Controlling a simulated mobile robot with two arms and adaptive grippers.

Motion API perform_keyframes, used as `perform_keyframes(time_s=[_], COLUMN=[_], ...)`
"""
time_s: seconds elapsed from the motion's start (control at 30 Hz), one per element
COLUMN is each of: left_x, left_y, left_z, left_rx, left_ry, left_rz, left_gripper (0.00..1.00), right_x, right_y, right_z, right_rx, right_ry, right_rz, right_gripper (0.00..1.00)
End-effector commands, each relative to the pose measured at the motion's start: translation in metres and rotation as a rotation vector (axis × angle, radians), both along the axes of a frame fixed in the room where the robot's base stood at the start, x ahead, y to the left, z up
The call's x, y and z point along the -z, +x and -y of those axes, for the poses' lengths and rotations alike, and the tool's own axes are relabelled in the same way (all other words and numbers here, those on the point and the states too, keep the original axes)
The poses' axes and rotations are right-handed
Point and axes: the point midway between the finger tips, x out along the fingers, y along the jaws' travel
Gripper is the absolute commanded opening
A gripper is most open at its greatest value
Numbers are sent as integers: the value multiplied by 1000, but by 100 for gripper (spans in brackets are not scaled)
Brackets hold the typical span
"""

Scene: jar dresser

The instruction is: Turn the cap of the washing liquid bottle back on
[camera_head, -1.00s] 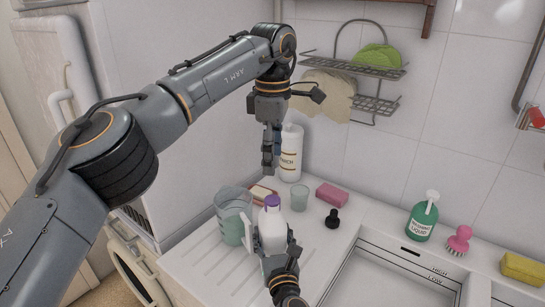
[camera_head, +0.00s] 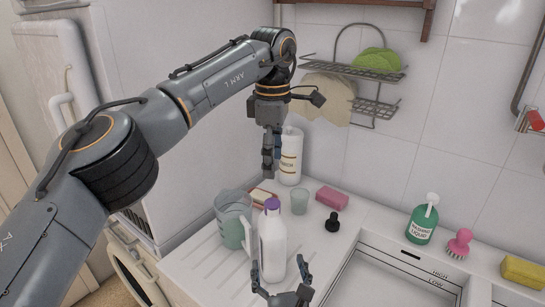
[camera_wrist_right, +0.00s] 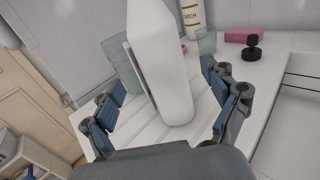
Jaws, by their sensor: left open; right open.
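A white bottle (camera_head: 272,246) stands upright on the draining board, with a purple cap (camera_head: 272,204) seated on its top. I cannot tell how tightly the cap sits. In the right wrist view the bottle (camera_wrist_right: 165,75) stands ahead, its top cut off by the frame. My right gripper (camera_head: 281,277) is open and empty, low on the near side of the bottle and apart from it. The right wrist view shows its two fingers (camera_wrist_right: 163,103) spread wide. My left gripper (camera_head: 268,172) is open, pointing down above and behind the purple cap, clear of it.
A clear measuring jug (camera_head: 232,222) stands just left of the bottle. A glass (camera_head: 299,201), a white starch bottle (camera_head: 290,165), a pink sponge (camera_head: 331,198) and a black stopper (camera_head: 332,222) are behind. A green liquid bottle (camera_head: 421,224) and pink brush (camera_head: 459,243) stand beyond the sink.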

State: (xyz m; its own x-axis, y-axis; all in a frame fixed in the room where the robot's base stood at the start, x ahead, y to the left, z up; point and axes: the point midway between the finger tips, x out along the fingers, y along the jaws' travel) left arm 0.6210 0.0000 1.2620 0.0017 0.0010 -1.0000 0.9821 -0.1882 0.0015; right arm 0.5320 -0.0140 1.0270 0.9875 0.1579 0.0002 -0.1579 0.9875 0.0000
Motion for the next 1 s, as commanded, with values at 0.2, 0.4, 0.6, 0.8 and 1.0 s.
perform_keyframes(time_s=[0.2,0.4,0.6,0.8,1.0], left_x=[0,0,0,-27,-59], left_y=[0,0,0,0,0], left_z=[0,0,0,0,0], left_rx=[0,0,0,0,0], left_ry=[0,0,0,0,0], left_rz=[0,0,0,1,0], left_gripper=[63,63,63,63,63], right_x=[0,0,-1,-27,-59], right_y=[-28,-34,-33,-33,-33], right_z=[4,5,5,5,5], right_rx=[0,0,0,0,0], right_ry=[1,0,0,0,0], right_rz=[-1,1,1,1,0], right_gripper=[86,86,86,86,86])
